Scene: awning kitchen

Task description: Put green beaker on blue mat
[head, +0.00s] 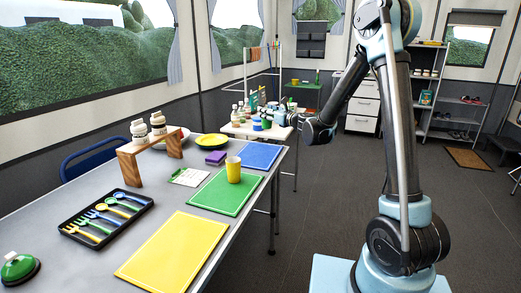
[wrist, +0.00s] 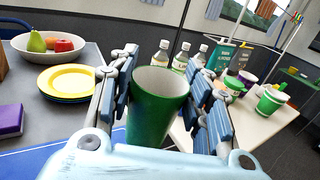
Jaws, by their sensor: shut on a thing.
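The green beaker (wrist: 157,112) is upright between the fingers of my gripper (wrist: 160,105) in the wrist view. The fingers are shut on its sides and its pale inside shows from above. In the head view my gripper (head: 285,118) is beyond the far right end of the grey table, in front of the small back table; the beaker is hard to make out there. The blue mat (head: 260,155) lies bare at the far right end of the grey table. Part of it shows at the lower left of the wrist view (wrist: 60,166).
A yellow cup (head: 233,170) stands on the green mat (head: 208,195), nearer than the blue mat. A yellow mat (head: 175,250), purple sponge (head: 215,158) and yellow plates (head: 212,141) share the table. Bottles and cups crowd the small back table (head: 235,130).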

